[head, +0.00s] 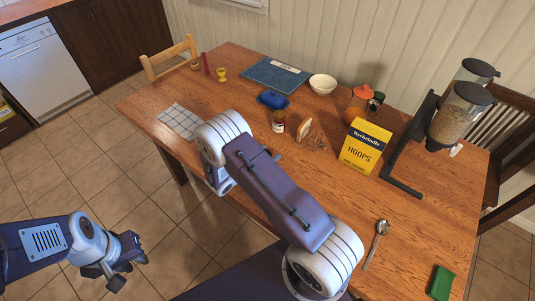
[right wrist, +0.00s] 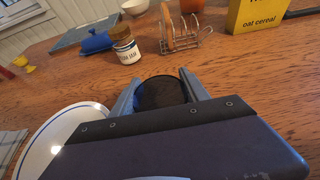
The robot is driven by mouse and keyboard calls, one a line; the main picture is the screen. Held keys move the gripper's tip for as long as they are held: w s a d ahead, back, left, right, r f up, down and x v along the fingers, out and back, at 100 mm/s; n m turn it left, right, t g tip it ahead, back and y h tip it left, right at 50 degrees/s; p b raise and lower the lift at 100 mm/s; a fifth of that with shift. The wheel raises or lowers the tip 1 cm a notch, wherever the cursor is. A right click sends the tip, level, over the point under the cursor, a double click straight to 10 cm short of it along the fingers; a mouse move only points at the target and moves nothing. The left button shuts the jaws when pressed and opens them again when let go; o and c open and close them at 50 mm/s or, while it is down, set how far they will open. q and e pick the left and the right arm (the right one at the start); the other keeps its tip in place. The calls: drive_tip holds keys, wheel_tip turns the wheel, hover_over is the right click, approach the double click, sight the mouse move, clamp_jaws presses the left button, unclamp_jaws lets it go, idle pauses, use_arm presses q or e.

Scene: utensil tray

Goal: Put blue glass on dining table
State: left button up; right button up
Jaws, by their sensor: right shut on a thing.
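The wooden dining table (head: 225,85) fills the middle of the head view. In the right wrist view my right gripper (right wrist: 160,90) is shut around a dark, round-topped glass (right wrist: 163,94) with a blue tint at its left side. This looks like the blue glass. It is over the table top (right wrist: 245,75); whether its base touches the wood cannot be seen. In the head view my right forearm hides the glass and most of that gripper. My left gripper (head: 122,268) is open and empty, low over the floor, left of the table.
A jam jar (head: 278,122), toast rack (head: 316,139), blue butter dish (head: 273,100) and yellow cereal box (head: 365,146) stand beyond the right gripper. A blue-rimmed white plate (right wrist: 38,155) is close at left in the wrist view. A spoon (head: 376,244) lies near the front right.

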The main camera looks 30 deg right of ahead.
drive_tip(key=o, duration=1.5)
drive_tip(key=shift+f, duration=0.1)
